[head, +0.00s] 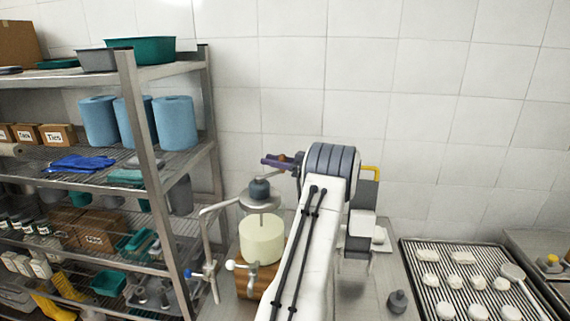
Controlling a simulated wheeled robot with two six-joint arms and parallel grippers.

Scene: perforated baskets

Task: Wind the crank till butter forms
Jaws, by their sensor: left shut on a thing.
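The churn has a pale cream-coloured drum (262,240) standing upright on a wooden base. A round metal lid with a dark hub (259,189) sits above the drum. A thin metal crank (272,177) rises from the hub toward the upper right. My left gripper (284,163) is at the crank's upper end, shut on its handle. My own wrist and white forearm cover much of this spot, and the fingers are small, so the exact grip is hard to see. I cannot tell whether butter has formed inside the drum. My right gripper is not in view.
A metal rack (165,190) with blue rolls, boxes and bins stands close on the left. A ribbed tray (425,300) with several pale lumps and a paddle lies at the right. A small dark weight (398,301) stands on the counter. A tiled wall closes the back.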

